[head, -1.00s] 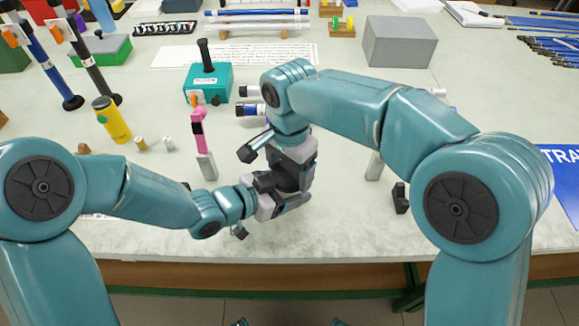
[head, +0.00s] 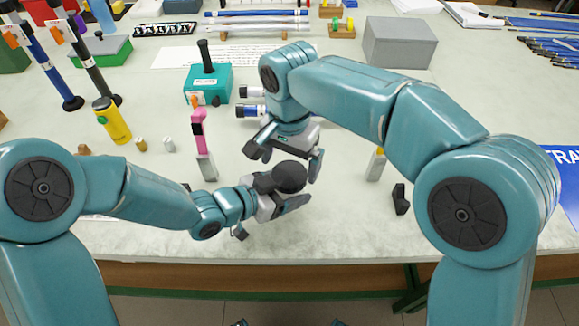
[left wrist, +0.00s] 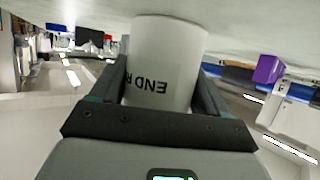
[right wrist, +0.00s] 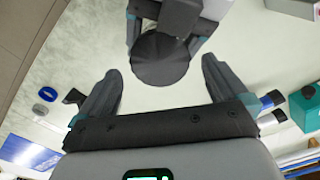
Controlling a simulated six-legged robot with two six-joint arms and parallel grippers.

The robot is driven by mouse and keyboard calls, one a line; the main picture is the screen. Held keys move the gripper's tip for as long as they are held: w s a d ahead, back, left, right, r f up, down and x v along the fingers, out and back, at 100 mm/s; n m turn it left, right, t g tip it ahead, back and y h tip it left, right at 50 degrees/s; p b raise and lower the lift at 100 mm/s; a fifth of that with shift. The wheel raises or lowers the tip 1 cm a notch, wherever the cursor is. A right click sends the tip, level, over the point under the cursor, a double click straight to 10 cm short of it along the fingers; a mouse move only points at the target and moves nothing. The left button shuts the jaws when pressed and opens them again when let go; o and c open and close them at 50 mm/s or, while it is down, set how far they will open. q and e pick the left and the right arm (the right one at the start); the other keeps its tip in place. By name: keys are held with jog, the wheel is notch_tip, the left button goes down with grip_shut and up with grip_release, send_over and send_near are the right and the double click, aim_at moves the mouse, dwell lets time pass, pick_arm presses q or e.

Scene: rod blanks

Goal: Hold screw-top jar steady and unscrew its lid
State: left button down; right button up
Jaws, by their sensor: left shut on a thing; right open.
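The screw-top jar shows in the left wrist view as a white cylinder (left wrist: 165,60) with upside-down "END R" lettering. My left gripper (left wrist: 158,68) is shut around its sides. The jar's round black lid (head: 290,176) shows from above in the head view, and the right wrist view shows it too (right wrist: 160,58). I cannot tell whether its thread is still engaged. My right gripper (head: 287,157) is open above the lid. In the right wrist view its spread fingers (right wrist: 161,72) are clear of the lid, with gaps on both sides.
A pink-topped post (head: 199,130) stands left of the grippers, and a small black block (head: 401,199) lies to the right. A yellow bottle (head: 111,121), a teal box (head: 208,87) and a grey box (head: 400,42) stand farther off. The front table strip is mostly clear.

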jog(key=shift+r, duration=0.85)
notch_tip(320, 180, up, 3)
jog(key=m, duration=0.3)
jog(key=shift+r, duration=0.15)
notch_tip(320, 180, down, 8)
jog(key=shift+r, duration=0.1)
jog(key=c, duration=1.1)
jog(key=n, duration=0.3)
jog(key=o, duration=1.1)
